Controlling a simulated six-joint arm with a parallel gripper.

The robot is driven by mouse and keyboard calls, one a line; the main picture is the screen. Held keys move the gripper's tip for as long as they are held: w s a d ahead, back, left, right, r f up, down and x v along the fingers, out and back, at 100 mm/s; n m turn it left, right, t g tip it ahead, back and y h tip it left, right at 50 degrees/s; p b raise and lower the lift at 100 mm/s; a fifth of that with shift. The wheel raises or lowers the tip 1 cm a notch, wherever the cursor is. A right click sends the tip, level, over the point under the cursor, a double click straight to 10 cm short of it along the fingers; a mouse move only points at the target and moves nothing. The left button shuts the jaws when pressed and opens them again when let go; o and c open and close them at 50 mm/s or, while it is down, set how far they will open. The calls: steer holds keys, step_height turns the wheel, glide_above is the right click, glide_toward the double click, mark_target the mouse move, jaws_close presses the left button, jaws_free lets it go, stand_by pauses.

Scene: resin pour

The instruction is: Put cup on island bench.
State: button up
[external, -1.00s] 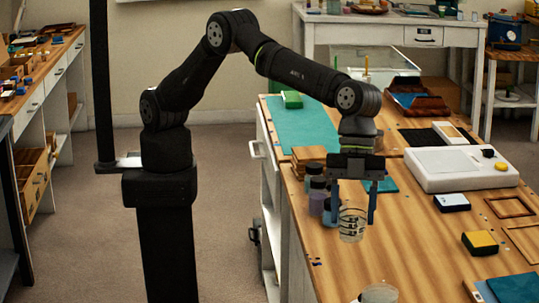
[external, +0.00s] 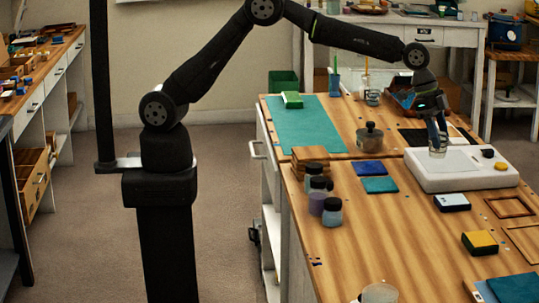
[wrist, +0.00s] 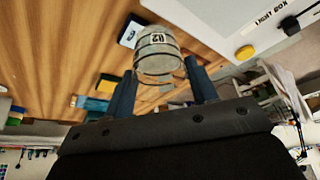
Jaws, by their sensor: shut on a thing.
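The clear cup with dark markings (wrist: 158,52) is held between the two blue fingers of my gripper (wrist: 160,78) in the wrist view. In the external view, my gripper (external: 437,140) is at the far right part of the island bench (external: 390,235), in front of or over the white light box (external: 450,180). The cup is small there and partly hidden by the fingers. I cannot tell how far it is above the surface below it.
A yellow-topped block (external: 480,243) and wooden frames lie at right. Another clear cup (external: 379,294) is at the front edge. The bench's middle front is clear.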

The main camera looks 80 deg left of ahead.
steer(key=w+a+n+y, duration=0.1)
steer(key=a+n, duration=0.2)
steer(key=a, duration=0.9)
steer(key=w+a+n+t+y, duration=0.1)
steer(key=a+n, duration=0.2)
steer(key=a, duration=1)
steer(key=w+a+n+y, duration=0.1)
steer(key=w+a+n, duration=0.15)
steer(key=a, duration=0.95)
steer(key=s+a+n+y, duration=0.1)
steer(key=s+a+n, duration=0.25)
steer(key=a, duration=0.65)
steer(key=s+a+n+g+y, duration=0.15)
steer(key=s+a, duration=0.35)
steer(key=a, duration=0.5)
steer(key=s+a+n, duration=0.4)
steer(key=a, duration=0.5)
steer(key=shift+s+a+f, duration=0.25)
steer(key=shift+a+f, duration=1.5)
steer(key=shift+a, duration=0.25)
steer(key=shift+s+a+f, duration=0.3)
steer(key=shift+a+f, duration=1.45)
steer(key=shift+a, duration=0.3)
steer(key=shift+s+a+f, duration=0.25)
steer(key=shift+a+f, duration=1.5)
steer(key=shift+a, duration=0.25)
steer(key=shift+f, duration=0.15)
steer(key=o, duration=1)
